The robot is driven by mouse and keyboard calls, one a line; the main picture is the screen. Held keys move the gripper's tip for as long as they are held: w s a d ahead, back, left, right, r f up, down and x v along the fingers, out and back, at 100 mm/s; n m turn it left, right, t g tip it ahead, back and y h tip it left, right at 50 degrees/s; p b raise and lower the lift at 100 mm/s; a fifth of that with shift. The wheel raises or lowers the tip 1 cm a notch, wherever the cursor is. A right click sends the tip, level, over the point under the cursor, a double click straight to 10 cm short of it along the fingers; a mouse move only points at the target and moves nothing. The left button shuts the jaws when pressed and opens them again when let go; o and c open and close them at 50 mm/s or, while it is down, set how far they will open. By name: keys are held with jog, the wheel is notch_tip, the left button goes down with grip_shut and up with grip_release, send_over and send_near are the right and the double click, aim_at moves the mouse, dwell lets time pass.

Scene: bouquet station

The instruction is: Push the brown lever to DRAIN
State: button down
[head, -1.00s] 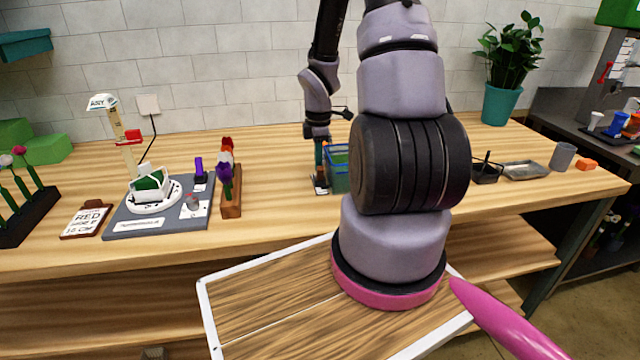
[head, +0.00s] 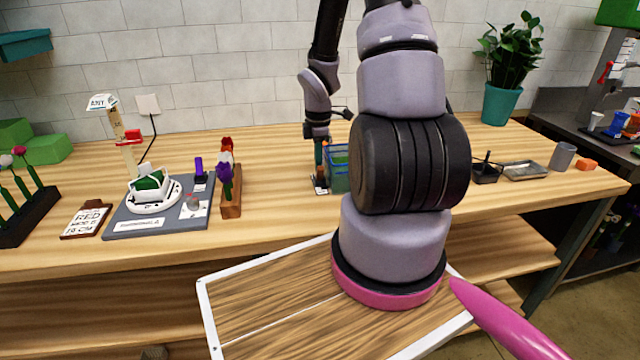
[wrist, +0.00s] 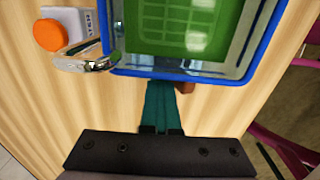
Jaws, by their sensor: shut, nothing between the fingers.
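A clear tank with a blue rim and a green grid inside (wrist: 188,66) fills the top of the wrist view. It also shows in the head view (head: 338,170), partly behind my arm. A small brown piece (wrist: 187,88), probably the brown lever, shows at the tank's near edge, just right of my fingertips. Most of it is hidden, so its position and any DRAIN mark cannot be read. My gripper (wrist: 165,85) has its teal fingers shut and empty, close beside this piece; contact cannot be told. In the head view my gripper (head: 319,160) points down left of the tank.
An orange round knob (wrist: 47,36) on a white labelled block and a clear spout lie left of the tank in the wrist view. A wooden flower holder (head: 231,205) and a grey station board (head: 150,222) stand further left. The bench between holder and tank is clear.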

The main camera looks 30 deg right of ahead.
jog(key=shift+s+a+f, duration=0.15)
jog(key=shift+s+a, duration=0.05)
jog(key=shift+s, duration=0.45)
jog(key=shift+w+r, duration=0.25)
jog(key=shift+r, duration=0.2)
notch_tip(320, 180, up, 6)
jog(key=shift+w+d, duration=0.15)
dwell(0.5)
jog(key=shift+r, duration=0.2)
jog(key=s+a+r+m+t, duration=0.2)
jog(key=s+a+r+m, duration=0.2)
jog(key=r, duration=0.5)
jog(key=s+a+r+m+t+y, duration=0.1)
jog(key=s+a+r+m+t, duration=0.1)
jog(key=s+a+r+m, duration=0.2)
jog(key=s+a+r+m+t+y, duration=0.1)
jog(key=s+a+r+m+t, duration=0.2)
jog(key=s+r+m, duration=0.4)
notch_tip(320, 180, up, 9)
jog(key=a+m, duration=0.1)
jog(key=m, duration=0.3)
